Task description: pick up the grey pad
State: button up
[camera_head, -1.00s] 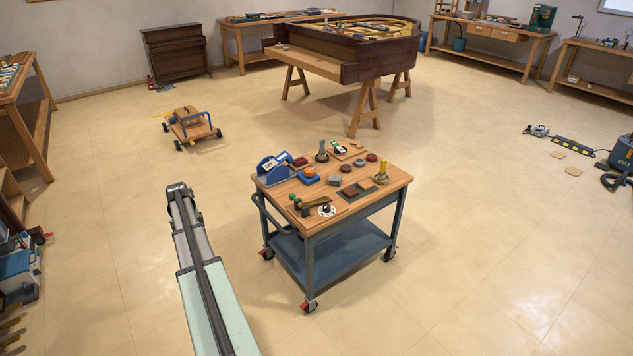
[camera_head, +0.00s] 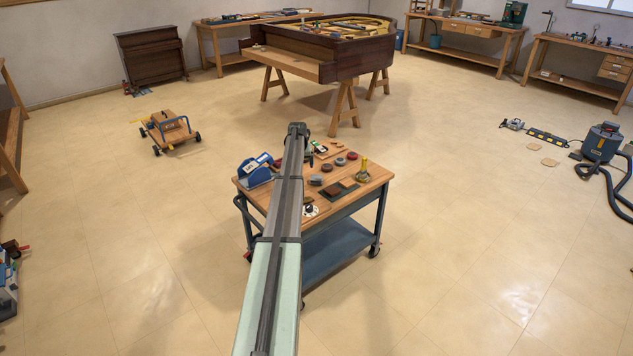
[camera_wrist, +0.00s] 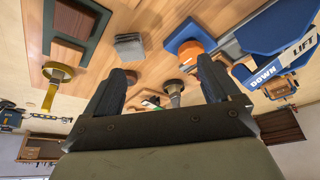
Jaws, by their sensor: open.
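The grey pad (camera_head: 316,180) is a small grey block lying on the wooden top of the cart (camera_head: 342,204), just right of my arm in the head view. In the wrist view the grey pad (camera_wrist: 130,46) shows as a stacked grey block beyond the fingertips, left of centre. My gripper (camera_wrist: 162,68) is open, with nothing between its fingers, above the cart top. The pad is outside the gap between the fingers. In the head view my arm hides part of the cart top, and my fingers cannot be made out there.
Near the pad are a dark green tray (camera_wrist: 92,44) with a brown block, a brass stand (camera_wrist: 57,76), and a blue block with an orange top (camera_wrist: 195,40). A blue lift device (camera_head: 255,170) stands at the cart's left edge. Open floor surrounds the cart.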

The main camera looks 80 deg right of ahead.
jog(key=s+d+r, duration=0.1)
jog(key=s+d, duration=0.2)
jog(key=s, duration=0.3)
send_over(317, 177)
jog(key=a, duration=0.2)
jog(key=shift+m, duration=0.4)
jog(key=f, duration=0.7)
jog(key=shift+a+f, duration=0.15)
jog(key=shift+a, duration=0.05)
jog(key=shift+x, duration=2.85)
jog(key=shift+a, duration=0.2)
jog(key=shift+c, duration=0.4)
jog(key=c, duration=1.1)
jog(key=shift+c, duration=0.2)
